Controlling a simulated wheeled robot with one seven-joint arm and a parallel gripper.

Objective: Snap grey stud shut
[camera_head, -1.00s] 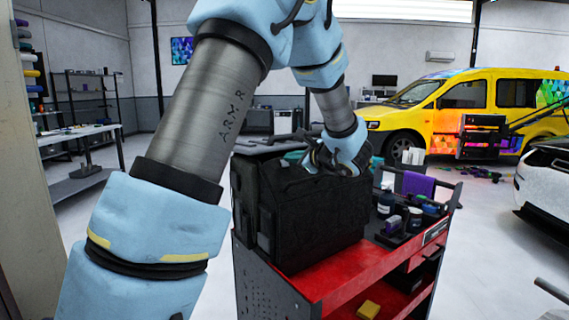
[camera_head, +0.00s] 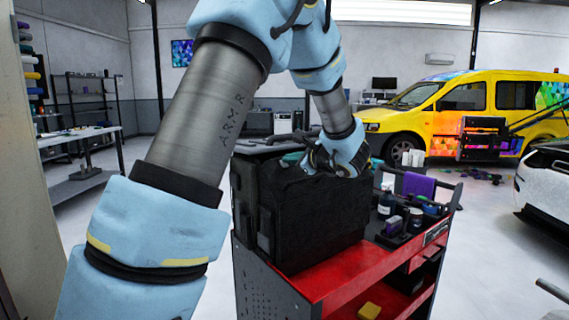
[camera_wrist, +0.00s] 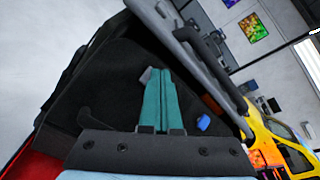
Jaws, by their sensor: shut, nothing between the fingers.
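A black bag (camera_head: 312,222) stands upright on the red cart, and its dark inside (camera_wrist: 108,85) fills much of the wrist view. My gripper (camera_wrist: 158,72) is shut, its two teal fingers side by side with nothing between them. A small grey piece, perhaps the grey stud (camera_wrist: 147,75), shows just left of the fingertips; whether they touch it I cannot tell. In the head view my gripper (camera_head: 312,163) is at the bag's top edge, its fingertips hidden. The stud cannot be made out there.
A grey and black handle-like bar (camera_wrist: 205,58) and a blue piece (camera_wrist: 203,122) lie right of the fingers. The red cart (camera_head: 350,272) holds bottles (camera_head: 386,204) and a purple cloth (camera_head: 419,185) right of the bag. A yellow van (camera_head: 465,105) stands behind.

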